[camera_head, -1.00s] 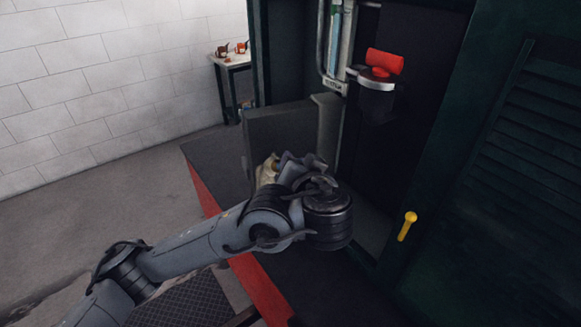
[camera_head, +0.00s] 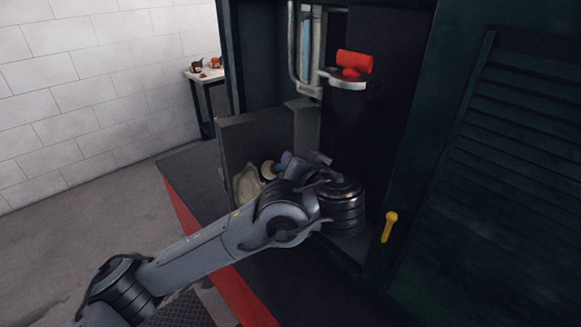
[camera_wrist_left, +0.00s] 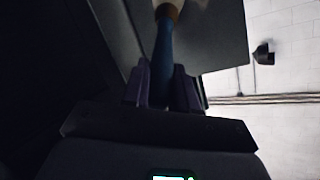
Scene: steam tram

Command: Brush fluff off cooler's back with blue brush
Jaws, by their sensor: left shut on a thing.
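My left gripper (camera_head: 297,163) is shut on the blue brush (camera_head: 284,160). The blue handle (camera_wrist_left: 163,50) stands between the purple fingers (camera_wrist_left: 162,88) in the left wrist view, its tan collar (camera_wrist_left: 168,11) pointing away from the gripper. In the head view a pale, cream patch (camera_head: 247,184) lies beside the brush's collar; I cannot tell whether it is bristles or fluff. A grey upright panel (camera_head: 250,137), perhaps the cooler's back, stands just behind the brush. It also shows in the left wrist view (camera_wrist_left: 225,42). I cannot tell whether the brush touches it. My right gripper is out of view.
A dark green cabinet opening surrounds the work area, with a bracket holding a red cylinder (camera_head: 354,62) above. A yellow handle (camera_head: 389,226) sits on the right frame. A small table (camera_head: 204,75) stands by the white wall. The floor at left is clear.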

